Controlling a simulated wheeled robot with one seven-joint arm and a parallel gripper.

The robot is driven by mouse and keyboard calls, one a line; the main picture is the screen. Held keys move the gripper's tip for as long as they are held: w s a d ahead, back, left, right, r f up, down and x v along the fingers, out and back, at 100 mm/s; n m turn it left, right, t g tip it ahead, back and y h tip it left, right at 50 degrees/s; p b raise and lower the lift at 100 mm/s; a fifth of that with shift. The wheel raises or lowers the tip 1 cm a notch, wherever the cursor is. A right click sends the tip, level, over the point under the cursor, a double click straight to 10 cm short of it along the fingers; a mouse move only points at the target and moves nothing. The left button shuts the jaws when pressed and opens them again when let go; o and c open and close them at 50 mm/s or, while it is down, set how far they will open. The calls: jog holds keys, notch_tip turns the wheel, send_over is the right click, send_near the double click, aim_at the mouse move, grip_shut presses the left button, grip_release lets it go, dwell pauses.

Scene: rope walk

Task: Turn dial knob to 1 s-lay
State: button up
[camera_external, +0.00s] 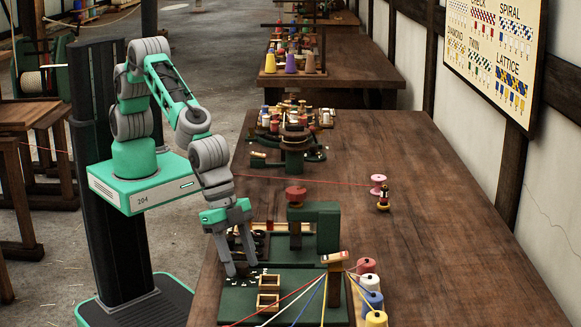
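A green machine (324,215) stands on the near bench with a red round knob (295,193) on a dark post at its left. I cannot tell whether this is the dial knob, and no dial marks or "1 s-lay" lettering can be read. My gripper (241,267) points down at the near left of the bench, left of and nearer than the red knob. Its two fingers are apart, low over the left edge of a green board (240,305). Nothing shows between the fingertips. Small parts behind the fingers are partly hidden.
Small wooden boxes (268,291) stand right of my gripper. Coloured strands run from a wooden post (334,285) with several spools (372,300) at its right. A red line crosses the bench to a pink spool (378,181). The bench's right side (460,260) is clear.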

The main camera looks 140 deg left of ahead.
grip_shut()
jog(key=shift+n, duration=0.4)
jog(key=n+y+b, duration=0.1)
jog(key=n, duration=0.1)
jog(key=shift+d+n, duration=0.15)
jog(key=shift+n, duration=0.25)
jog(key=n+g+y, duration=0.1)
jog(key=n, duration=0.3)
jog(key=shift+y+b, duration=0.4)
jog(key=shift+o, duration=0.7)
grip_release()
jog(key=shift+r, duration=0.1)
